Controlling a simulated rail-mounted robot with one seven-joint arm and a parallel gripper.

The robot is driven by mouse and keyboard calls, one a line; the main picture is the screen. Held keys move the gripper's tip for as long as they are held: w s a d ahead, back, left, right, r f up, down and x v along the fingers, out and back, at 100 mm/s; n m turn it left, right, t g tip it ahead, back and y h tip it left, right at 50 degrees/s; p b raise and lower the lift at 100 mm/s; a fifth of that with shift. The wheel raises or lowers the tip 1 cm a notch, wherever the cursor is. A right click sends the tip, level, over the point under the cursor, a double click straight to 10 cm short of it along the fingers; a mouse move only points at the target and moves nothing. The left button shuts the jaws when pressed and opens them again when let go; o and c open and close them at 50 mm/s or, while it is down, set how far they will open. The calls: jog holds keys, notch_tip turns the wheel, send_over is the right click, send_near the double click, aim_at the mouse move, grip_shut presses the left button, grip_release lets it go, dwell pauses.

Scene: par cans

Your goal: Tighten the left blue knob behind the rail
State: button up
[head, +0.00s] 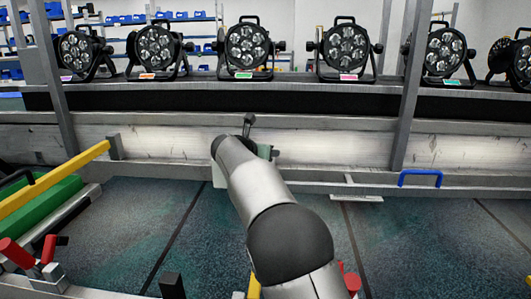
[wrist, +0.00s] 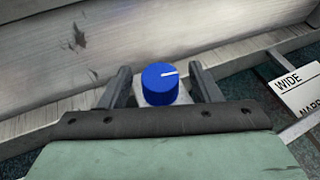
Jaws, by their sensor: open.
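My gripper (wrist: 161,80) is open, with one dark finger to the left of the knob and one to the right. Both fingers appear apart from the knob, and nothing is held. The gripper's palm edge hides the area just below the knob. In the head view my arm covers the knob, and little of my gripper (head: 264,152) shows at the rail.
A pale wooden rail (wrist: 120,45) runs behind the knob. A white label reading WIDE (wrist: 298,87) lies to the right. In the head view, several par cans (head: 247,46) stand on the bench. A grey post (head: 409,85) and a blue handle (head: 420,178) are to the right.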

jog(key=p+v, duration=0.1)
jog(key=v, duration=1.5)
jog(key=shift+p, duration=0.3)
